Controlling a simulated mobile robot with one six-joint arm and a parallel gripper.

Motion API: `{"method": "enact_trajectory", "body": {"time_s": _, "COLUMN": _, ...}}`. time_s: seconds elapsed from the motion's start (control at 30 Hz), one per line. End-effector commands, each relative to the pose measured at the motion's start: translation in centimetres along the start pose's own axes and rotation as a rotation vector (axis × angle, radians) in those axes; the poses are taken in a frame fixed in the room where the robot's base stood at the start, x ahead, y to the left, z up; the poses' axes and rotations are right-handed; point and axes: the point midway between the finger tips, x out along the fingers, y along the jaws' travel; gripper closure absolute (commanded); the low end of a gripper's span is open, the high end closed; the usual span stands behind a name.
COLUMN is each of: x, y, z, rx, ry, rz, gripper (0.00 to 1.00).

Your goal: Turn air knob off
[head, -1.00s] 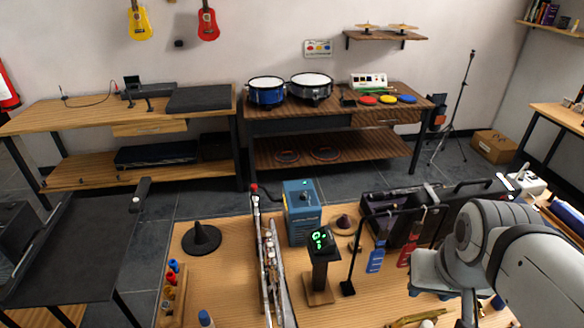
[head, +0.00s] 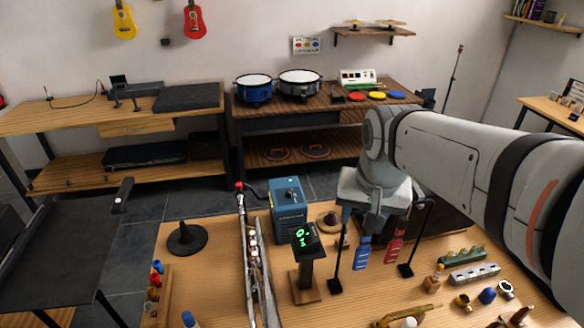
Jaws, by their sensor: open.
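A blue box-shaped unit (head: 288,212) stands on the wooden table, left of my arm. A small silver and dark fitting (head: 292,194) shows on its upper face; it is too small to tell whether it is the air knob or how it is turned. A black hose runs from the unit's left side to a red-tipped end (head: 239,186) on a long metal rail. My gripper (head: 373,222) hangs to the right of the unit, clear of it, and looks empty. Its fingers are small and partly merge with the things behind.
A black display stand with green digits (head: 304,237) stands in front of the unit. A black hanging frame holds a blue tag (head: 363,252) and a red tag (head: 395,246) below my gripper. Several small items lie at front right.

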Motion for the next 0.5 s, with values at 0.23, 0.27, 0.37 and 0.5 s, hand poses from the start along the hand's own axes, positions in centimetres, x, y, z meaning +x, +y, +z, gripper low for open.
{"method": "enact_trajectory", "body": {"time_s": 0.23, "x": 2.9, "y": -4.8, "z": -10.8, "rx": 0.285, "ry": -0.074, "rz": 0.02, "gripper": 0.55}}
{"method": "enact_trajectory", "body": {"time_s": 0.27, "x": 3.4, "y": -5.4, "z": -12.0, "rx": 0.319, "ry": -0.081, "rz": 0.024, "gripper": 0.55}}
{"method": "enact_trajectory", "body": {"time_s": 0.37, "x": 5.6, "y": -7.6, "z": -15.7, "rx": 0.432, "ry": -0.106, "rz": 0.039, "gripper": 0.55}}
{"method": "enact_trajectory", "body": {"time_s": 0.5, "x": 9.5, "y": -10.8, "z": -20.1, "rx": 0.591, "ry": -0.138, "rz": 0.068, "gripper": 0.55}}
